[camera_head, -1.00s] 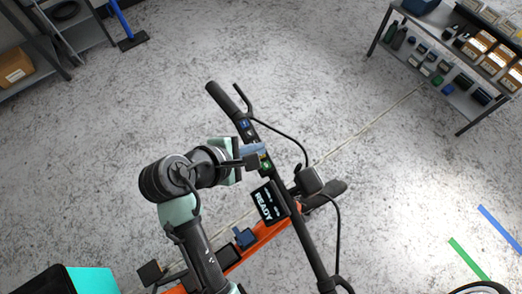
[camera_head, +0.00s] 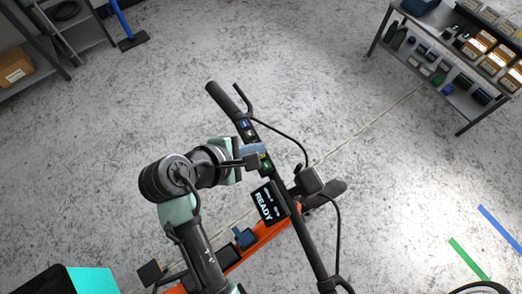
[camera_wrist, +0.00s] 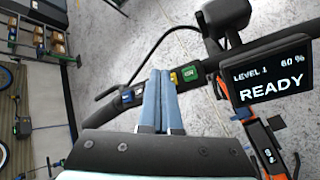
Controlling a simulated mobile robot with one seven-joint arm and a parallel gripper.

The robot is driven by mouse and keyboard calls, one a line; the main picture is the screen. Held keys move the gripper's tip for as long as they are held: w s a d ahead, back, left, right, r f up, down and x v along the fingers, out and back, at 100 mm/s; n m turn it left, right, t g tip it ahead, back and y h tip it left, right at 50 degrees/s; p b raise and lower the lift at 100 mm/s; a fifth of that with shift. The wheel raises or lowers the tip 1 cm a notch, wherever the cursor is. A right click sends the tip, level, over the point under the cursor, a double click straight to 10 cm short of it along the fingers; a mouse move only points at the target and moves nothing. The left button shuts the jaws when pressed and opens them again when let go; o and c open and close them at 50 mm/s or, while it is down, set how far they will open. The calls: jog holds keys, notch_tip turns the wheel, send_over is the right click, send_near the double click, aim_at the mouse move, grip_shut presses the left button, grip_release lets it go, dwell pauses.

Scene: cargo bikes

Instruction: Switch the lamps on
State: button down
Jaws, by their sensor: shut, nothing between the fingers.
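The bike's black handlebar (camera_head: 226,100) runs diagonally through the middle of the head view. On it sit a blue-marked switch (camera_head: 244,124) and a green button (camera_head: 266,164). In the wrist view the green button (camera_wrist: 189,73) has a yellow piece (camera_wrist: 173,78) beside it, and the blue-marked switch (camera_wrist: 128,95) lies left of the fingers. My gripper (camera_head: 262,149) is shut and empty. Its blue fingertips (camera_wrist: 160,74) overlap the bar between these controls; I cannot tell whether they touch. The display (camera_wrist: 268,78) reads LEVEL 1, 60 %, READY. No lit lamp is identifiable.
A black block (camera_head: 308,180) sits ahead of the bar, with cables curving around it. The orange frame (camera_head: 262,233) runs below the display. Shelves stand at the upper left and a stocked rack (camera_head: 440,65) at the upper right.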

jog(key=shift+f, duration=0.1)
dwell(0.3)
jog(key=shift+f, duration=0.55)
dwell(0.4)
jog(key=shift+r+p, duration=0.15)
jog(key=shift+p, duration=0.15)
jog(key=shift+r+p, duration=0.55)
jog(key=shift+p, duration=0.3)
notch_tip(320, 180, up, 6)
jog(key=p, duration=0.6)
jog(key=shift+s+d+p, duration=0.1)
jog(key=shift+s+p, duration=0.05)
jog(key=shift+p, duration=0.25)
